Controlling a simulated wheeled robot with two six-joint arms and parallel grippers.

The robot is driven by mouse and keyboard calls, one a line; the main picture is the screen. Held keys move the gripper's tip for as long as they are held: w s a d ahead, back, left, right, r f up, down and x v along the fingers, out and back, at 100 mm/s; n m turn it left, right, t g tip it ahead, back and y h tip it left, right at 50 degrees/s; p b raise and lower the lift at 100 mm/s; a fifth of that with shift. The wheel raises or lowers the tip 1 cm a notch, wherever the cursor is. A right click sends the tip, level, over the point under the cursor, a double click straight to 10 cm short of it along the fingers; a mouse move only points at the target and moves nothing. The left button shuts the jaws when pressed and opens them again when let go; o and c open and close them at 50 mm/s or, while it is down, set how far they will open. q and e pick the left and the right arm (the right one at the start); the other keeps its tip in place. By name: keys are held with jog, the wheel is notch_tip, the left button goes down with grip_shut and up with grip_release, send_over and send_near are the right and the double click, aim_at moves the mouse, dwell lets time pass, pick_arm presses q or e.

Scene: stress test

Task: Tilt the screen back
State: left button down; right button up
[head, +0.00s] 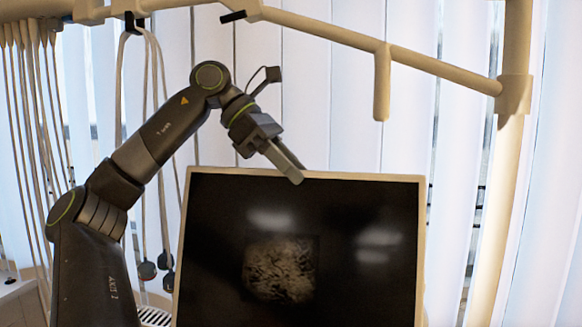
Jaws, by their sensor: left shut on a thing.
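The screen (350,220) is a dark monitor with a thin cream frame, standing in the lower middle of the head view. A grey textured picture shows on it, with light reflections above. Its lower edge is outside the view. The far finger is hidden behind the screen. My right gripper is not in view.
A cream overhead arm (340,37) with a short hanging handle (382,85) runs above the screen to a post (511,120) at right. Cables (160,150) hang behind my left arm, and more cables hang at far left. Vertical blinds (330,110) fill the background.

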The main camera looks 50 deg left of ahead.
pick_arm(q)
jog(key=c, duration=1.5)
grip_release()
jog(key=shift+f, duration=0.15)
jog(key=shift+o, duration=1.3)
jog(key=shift+w+a, duration=0.1)
jog(key=shift+w, duration=0.05)
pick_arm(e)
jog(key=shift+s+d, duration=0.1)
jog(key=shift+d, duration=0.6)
pick_arm(q)
jog(key=p+v, duration=0.4)
jog(key=v, duration=0.7)
jog(key=shift+s+a+r, duration=0.25)
jog(key=shift+a+r, duration=0.05)
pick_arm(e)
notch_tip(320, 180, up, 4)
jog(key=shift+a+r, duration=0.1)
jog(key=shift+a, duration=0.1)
pick_arm(q)
jog(key=shift+f, duration=0.1)
